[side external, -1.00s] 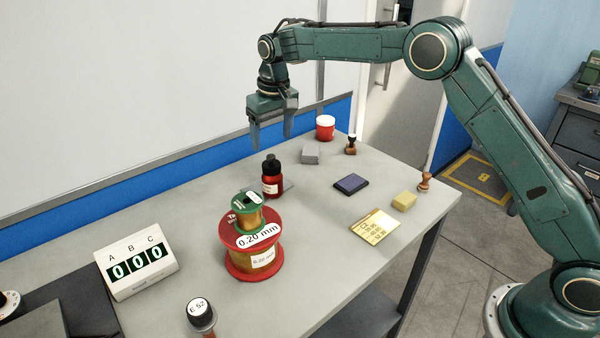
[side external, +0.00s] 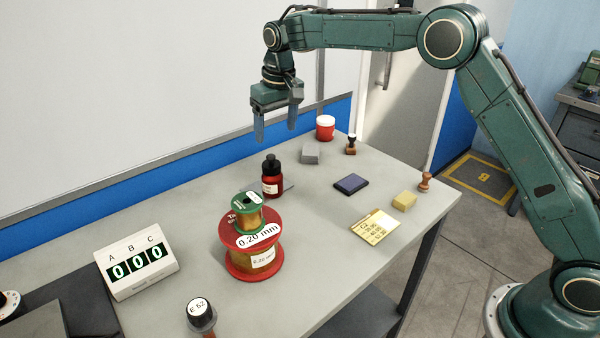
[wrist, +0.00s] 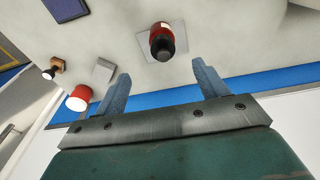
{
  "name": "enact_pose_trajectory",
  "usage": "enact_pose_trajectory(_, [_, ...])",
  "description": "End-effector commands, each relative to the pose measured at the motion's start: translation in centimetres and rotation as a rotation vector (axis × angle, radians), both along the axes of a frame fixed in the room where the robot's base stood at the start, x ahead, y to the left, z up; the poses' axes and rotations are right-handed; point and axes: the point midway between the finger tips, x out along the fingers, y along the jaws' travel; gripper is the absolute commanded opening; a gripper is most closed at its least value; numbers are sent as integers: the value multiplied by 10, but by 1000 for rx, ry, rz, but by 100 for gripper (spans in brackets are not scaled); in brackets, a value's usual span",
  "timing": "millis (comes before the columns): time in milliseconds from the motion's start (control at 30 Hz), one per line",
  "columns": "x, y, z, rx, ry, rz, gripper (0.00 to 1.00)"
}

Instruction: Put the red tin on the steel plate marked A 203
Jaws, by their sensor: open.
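The red tin (side external: 326,132) with a white top stands at the far end of the bench. It also shows in the wrist view (wrist: 78,101), left of my fingers. A thin grey plate (side external: 288,186) lies under a red bottle with a black cap (side external: 271,180); the plate shows more fully in the wrist view (wrist: 177,29). I cannot read any A 203 mark on it. My gripper (side external: 275,134) is open and empty, above the bench, left of the tin in the side view. In the wrist view, my fingers (wrist: 155,78) are apart with nothing between them.
A grey block (side external: 310,153) and a stamp (side external: 351,145) stand near the tin. A dark pad (side external: 351,184), a yellow block (side external: 404,201) and a brass plate (side external: 376,227) lie rightward. Wire spools (side external: 250,250) and a counter (side external: 138,262) stand nearer the camera.

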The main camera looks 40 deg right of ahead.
Motion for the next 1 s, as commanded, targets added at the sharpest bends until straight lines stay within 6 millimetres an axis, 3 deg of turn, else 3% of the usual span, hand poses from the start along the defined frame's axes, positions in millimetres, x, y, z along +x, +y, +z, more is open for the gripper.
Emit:
enact_pose_trajectory(267, [-43, -16, 53, 4, -50, -1, 72])
enact_pose_trajectory(500, [-97, -31, 93, 7, -99, 0, 72])
enact_pose_trajectory(800, [-173, -48, 125, 8, -160, 0, 72])
enact_pose_trajectory(1000, [-227, -57, 134, 8, -200, -1, 72])
